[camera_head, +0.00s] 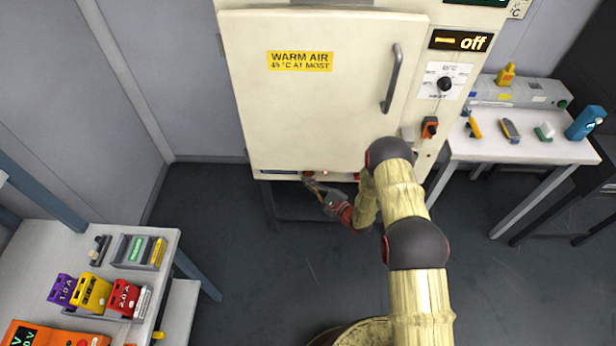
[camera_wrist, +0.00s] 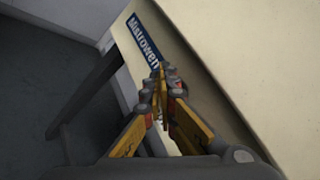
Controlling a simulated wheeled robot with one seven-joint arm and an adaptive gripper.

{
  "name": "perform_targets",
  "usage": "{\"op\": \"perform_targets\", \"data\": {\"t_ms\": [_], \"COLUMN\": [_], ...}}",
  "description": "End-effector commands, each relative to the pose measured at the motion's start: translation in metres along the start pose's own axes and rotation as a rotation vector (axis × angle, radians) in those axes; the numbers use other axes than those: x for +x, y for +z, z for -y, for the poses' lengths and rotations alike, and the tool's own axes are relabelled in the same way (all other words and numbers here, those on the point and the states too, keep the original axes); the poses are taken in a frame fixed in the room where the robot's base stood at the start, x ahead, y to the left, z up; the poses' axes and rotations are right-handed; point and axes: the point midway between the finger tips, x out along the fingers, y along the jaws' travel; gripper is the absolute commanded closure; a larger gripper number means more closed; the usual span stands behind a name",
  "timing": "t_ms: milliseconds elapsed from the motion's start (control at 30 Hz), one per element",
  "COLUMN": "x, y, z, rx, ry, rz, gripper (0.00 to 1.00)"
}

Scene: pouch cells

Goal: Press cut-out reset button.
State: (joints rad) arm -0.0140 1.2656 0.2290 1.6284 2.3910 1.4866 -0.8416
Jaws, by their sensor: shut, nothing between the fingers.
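The cream warm-air cabinet (camera_head: 310,110) has its door closed. I cannot tell whether that spot is the cut-out reset button or a lamp. In the wrist view my gripper (camera_wrist: 160,73) has its fingertips together with nothing between them, close to the cabinet face (camera_wrist: 225,70) beside a blue "Mistrowen" nameplate (camera_wrist: 143,40). The fingers hide what lies directly behind them. I cannot tell whether they touch the cabinet.
A side table (camera_head: 545,153) stands right. A bench (camera_head: 40,240) with coloured blocks stands front left. The floor between is clear.

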Motion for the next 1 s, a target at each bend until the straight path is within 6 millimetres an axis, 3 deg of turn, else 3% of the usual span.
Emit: {"op": "perform_targets", "data": {"t_ms": [1000], "x": [0.0063], "y": [-0.0049], "z": [0.0043], "rx": [-0.001], "ry": [0.000], "rz": [0.000], "gripper": [1.00]}}
